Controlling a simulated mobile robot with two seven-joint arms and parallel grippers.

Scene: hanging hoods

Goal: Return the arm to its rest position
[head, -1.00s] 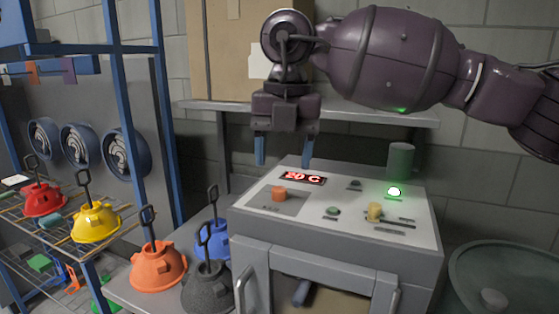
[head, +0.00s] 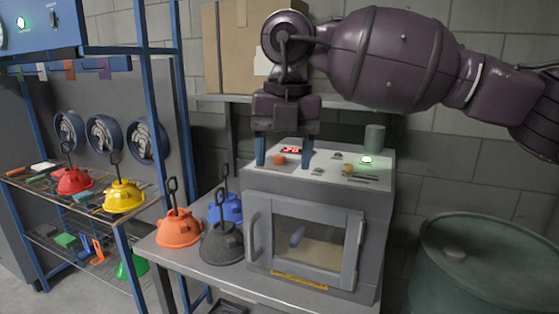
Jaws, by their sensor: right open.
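My right gripper (head: 284,151) hangs at the upper middle of the head view with its two blue fingers apart and nothing between them. The purple right arm reaches in from the right edge. The fingers show in front of the top panel of a grey machine (head: 348,185). An orange knob (head: 280,160) and a red display (head: 291,150) show between or near the fingers. I cannot tell the exact gap, but no contact is visible. The left gripper is not in view.
Orange (head: 179,230), black (head: 222,245) and blue hoods stand on the grey table left of the machine. Red and yellow (head: 124,197) hoods are on a blue rack. A green barrel (head: 470,265) stands at right. A cardboard box (head: 237,50) is behind the arm.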

